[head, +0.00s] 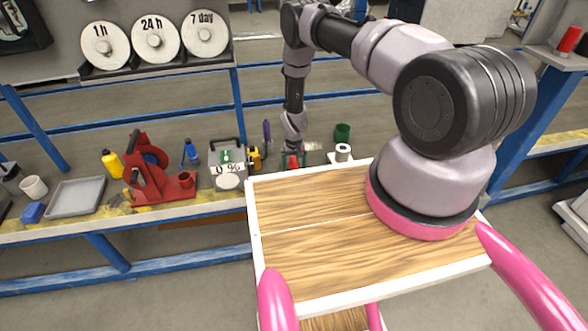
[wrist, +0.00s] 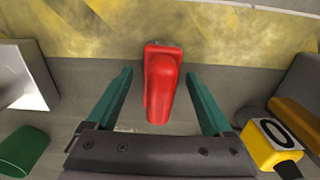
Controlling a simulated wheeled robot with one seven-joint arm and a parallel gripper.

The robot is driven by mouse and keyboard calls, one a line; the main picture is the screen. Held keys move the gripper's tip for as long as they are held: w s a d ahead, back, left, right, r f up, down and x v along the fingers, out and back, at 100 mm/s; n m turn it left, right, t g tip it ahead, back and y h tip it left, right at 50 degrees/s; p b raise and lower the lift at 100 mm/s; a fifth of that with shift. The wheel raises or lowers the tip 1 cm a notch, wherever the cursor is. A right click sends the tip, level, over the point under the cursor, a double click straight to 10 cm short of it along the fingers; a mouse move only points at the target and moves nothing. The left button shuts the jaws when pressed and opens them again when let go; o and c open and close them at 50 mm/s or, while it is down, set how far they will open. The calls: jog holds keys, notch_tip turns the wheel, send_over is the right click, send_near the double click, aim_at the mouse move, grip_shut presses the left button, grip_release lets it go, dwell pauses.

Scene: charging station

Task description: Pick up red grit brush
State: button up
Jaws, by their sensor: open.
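The red grit brush (wrist: 161,88) lies on the worn workbench in the middle of the wrist view. Its wider block end is at the top and its rounded end points toward my gripper. My gripper (wrist: 158,76) is open, with one green finger on each side of the brush and a visible gap on both sides. I cannot tell the exact height of the fingertips over the bench. In the head view, my gripper (head: 293,158) is low over the bench, and the brush (head: 292,163) is mostly hidden by it.
A yellow tool (wrist: 268,143) is close on the right in the wrist view. A green cup (wrist: 22,150) and a white item (wrist: 28,82) are on the left. In the head view, a grey box (head: 228,155) and red stand (head: 160,180) are left along the bench.

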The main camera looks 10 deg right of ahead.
aim_at(294, 161)
jog(key=shift+f, duration=0.2)
grip_shut()
jog(key=shift+r, duration=0.1)
notch_tip(294, 161, up, 10)
jog(key=shift+f, duration=0.1)
dwell(0.4)
